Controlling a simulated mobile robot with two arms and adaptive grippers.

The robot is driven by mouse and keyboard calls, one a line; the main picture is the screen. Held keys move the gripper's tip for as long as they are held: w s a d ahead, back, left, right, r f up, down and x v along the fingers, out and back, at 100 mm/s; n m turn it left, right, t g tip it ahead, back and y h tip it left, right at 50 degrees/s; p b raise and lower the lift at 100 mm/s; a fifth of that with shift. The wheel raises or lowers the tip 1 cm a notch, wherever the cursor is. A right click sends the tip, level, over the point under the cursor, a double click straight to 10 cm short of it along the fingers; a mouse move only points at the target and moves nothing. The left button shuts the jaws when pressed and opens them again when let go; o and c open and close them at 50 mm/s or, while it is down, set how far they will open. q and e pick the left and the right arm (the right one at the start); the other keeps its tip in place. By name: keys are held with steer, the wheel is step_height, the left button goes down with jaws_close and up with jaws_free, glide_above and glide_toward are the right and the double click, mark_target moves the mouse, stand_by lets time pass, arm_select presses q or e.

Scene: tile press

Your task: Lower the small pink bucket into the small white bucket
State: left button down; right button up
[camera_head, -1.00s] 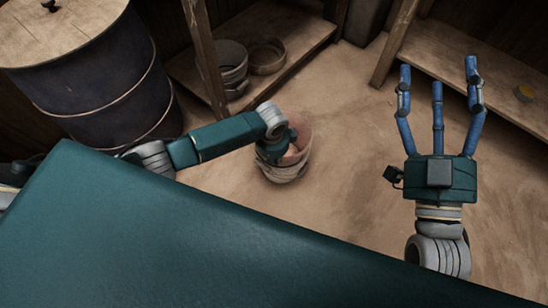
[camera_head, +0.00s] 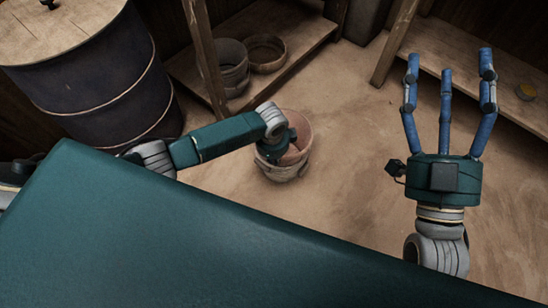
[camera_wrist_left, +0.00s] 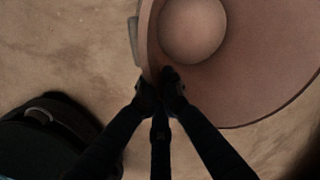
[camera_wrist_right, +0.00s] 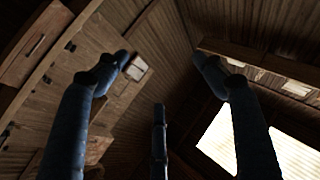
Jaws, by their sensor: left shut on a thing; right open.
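The small pink bucket (camera_head: 302,130) is in the middle of the head view, its mouth facing up. The small white bucket (camera_head: 286,174) shows as a paler band directly below it on the floor. The pink one appears at least partly inside it, but how deep I cannot tell. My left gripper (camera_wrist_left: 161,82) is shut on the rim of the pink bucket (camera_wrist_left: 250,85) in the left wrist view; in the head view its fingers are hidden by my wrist. My right gripper (camera_head: 449,66) is raised, open and empty.
A large dark barrel (camera_head: 100,85) stands at the left. A low wooden shelf behind holds grey buckets (camera_head: 232,65) and a round sieve-like pan (camera_head: 267,52). The floor between is clear.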

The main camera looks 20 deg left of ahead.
arm_select(q)
steer(key=shift+f, duration=0.25)
arm_select(e)
steer(key=shift+s+r+t, duration=0.4)
steer(key=shift+r, duration=0.45)
arm_select(q)
steer(key=c, duration=1.8)
jaws_free()
steer(key=shift+c, duration=0.2)
arm_select(e)
steer(key=shift+r, duration=0.1)
arm_select(q)
step_height(320, 180, up, 12)
steer(key=s, duration=0.1)
steer(key=shift+s, duration=0.2)
